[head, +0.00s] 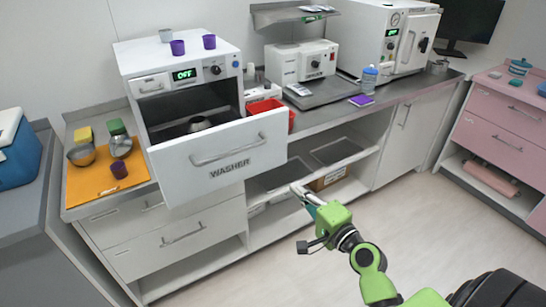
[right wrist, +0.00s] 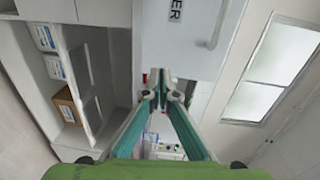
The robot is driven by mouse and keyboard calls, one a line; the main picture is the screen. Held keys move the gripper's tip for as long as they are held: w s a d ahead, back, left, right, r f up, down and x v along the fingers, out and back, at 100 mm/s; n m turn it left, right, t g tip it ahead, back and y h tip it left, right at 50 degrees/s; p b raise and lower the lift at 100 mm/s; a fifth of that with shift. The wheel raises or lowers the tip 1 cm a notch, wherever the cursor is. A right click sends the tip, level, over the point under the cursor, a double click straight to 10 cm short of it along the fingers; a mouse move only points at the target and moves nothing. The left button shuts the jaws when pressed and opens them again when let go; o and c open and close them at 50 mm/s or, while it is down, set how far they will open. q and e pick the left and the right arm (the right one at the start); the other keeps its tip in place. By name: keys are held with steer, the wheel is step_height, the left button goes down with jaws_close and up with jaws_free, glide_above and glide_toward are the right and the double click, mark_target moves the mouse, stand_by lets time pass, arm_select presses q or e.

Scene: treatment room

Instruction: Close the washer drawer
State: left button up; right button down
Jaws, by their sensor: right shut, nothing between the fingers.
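The washer (head: 178,72) stands on the counter at the left, its display reading OFF. Its drawer (head: 218,160) is pulled out, with the front panel marked WASHER and a horizontal handle (head: 227,150) facing me. A dark metal item (head: 199,123) lies inside. My right gripper (head: 297,191) is shut and empty, below and to the right of the drawer front and apart from it. In the right wrist view, the shut fingertips (right wrist: 160,75) point toward the drawer panel (right wrist: 183,40), part of whose lettering shows. My left gripper is not in view.
A red bin (head: 271,110) stands just right of the drawer. Open shelves with a cardboard box (head: 329,179) are below the counter. The floor at the right is clear.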

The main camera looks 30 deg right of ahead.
step_height(320, 180, up, 4)
steer(key=f, duration=0.1)
steer(key=p, duration=0.3)
glide_toward(268, 148)
steer(key=shift+t, duration=0.4)
steer(key=w, duration=0.7)
steer(key=shift+a+f, duration=0.1)
steer(key=shift+f, duration=0.3)
